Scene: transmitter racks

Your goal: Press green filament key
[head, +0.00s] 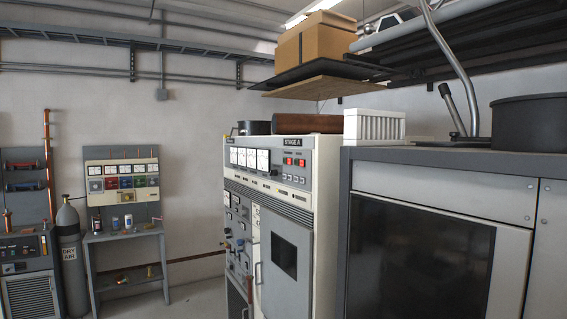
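The transmitter cabinet labelled STAGE A (293,142) stands in the middle of the head view, at an angle to me. Its upper panel has a row of white meters (249,158). To their right are two red keys (294,162), with small dark controls below them. I cannot make out a green filament key on this cabinet; it may be too small or hidden. Neither of my grippers is in view.
A grey cabinet (520,166) with a dark front fills the near right. A black round pan (528,122) sits on top. At left are a DRY AIR cylinder (69,250) and a workbench (124,234) below a panel of coloured modules. Some floor shows between bench and transmitter.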

